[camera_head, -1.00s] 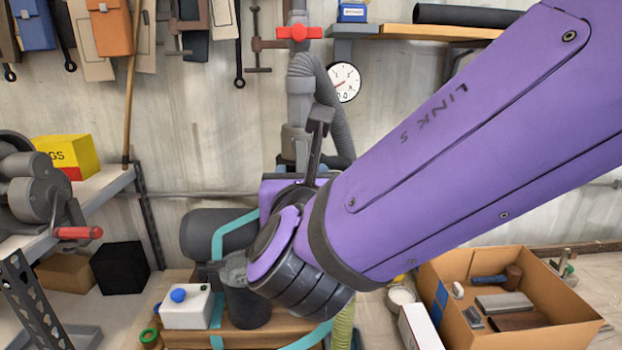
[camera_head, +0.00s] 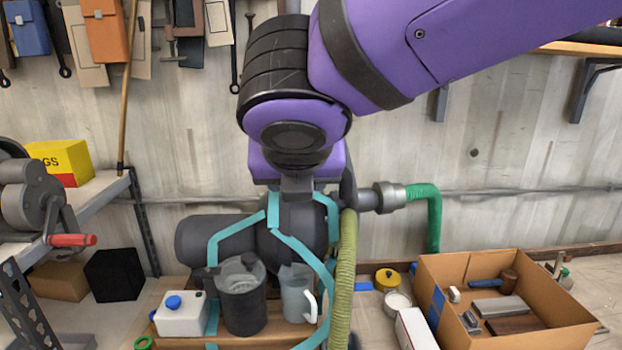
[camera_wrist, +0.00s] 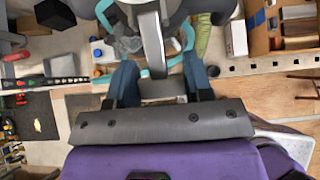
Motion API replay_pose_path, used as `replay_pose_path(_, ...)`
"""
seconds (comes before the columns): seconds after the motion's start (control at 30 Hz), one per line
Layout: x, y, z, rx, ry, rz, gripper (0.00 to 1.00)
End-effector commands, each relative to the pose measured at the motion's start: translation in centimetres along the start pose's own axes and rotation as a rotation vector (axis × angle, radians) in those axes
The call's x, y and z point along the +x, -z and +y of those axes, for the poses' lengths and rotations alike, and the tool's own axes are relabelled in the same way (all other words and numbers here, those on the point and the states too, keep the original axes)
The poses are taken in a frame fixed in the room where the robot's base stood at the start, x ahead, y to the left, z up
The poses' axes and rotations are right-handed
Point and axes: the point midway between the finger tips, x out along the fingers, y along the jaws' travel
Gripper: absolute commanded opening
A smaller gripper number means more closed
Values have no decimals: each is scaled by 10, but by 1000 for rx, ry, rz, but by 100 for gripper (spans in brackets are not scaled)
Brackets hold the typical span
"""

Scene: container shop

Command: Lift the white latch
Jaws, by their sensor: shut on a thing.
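My gripper (camera_wrist: 160,88) points down at the dark machine (camera_head: 295,222) against the wall. In the wrist view, its two blue fingers stand on either side of a pale grey-white bar (camera_wrist: 151,45), which looks like the white latch. The gripper is shut on it. In the head view my purple wrist covers the latch, and the fingers are mostly hidden there. The contact itself is not clearly visible.
Teal bands and a green hose (camera_head: 344,275) run close by the machine. A dark pot (camera_head: 242,300), a jug (camera_head: 297,297) and a white canister (camera_head: 182,318) stand below. A cardboard box (camera_head: 565,325) with tools is at right. A crank machine (camera_head: 35,195) stands at left.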

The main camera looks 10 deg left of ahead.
Motion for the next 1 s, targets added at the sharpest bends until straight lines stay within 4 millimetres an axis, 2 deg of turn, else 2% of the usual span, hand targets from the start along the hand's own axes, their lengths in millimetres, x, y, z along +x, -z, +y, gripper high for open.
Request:
replay_pose_path(0.6, -17, -15, 0, 3, -2, 439, 23)
replay_pose_path(1.0, -21, -20, 0, 1, -1, 575, 23)
